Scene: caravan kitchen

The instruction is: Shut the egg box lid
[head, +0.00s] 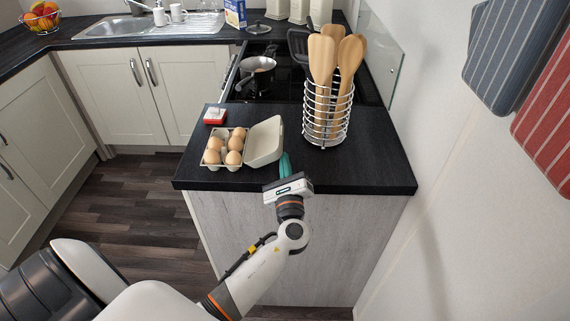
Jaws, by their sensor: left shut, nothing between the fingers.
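The egg box (225,165) stands on the dark worktop with several brown eggs in its cups. Its lid (264,142) is open and tilted back to the right of the eggs. My left gripper (285,163) is shut and empty, with its teal fingers at the right side of the lid, close to its lower right edge. I cannot tell whether the fingers touch the lid. My right gripper is not in view.
A wire holder (327,124) with wooden utensils stands right of the lid. A small red and white item (215,116) lies behind the eggs. A pan (257,65) sits on the hob farther back. The worktop's front right corner is clear.

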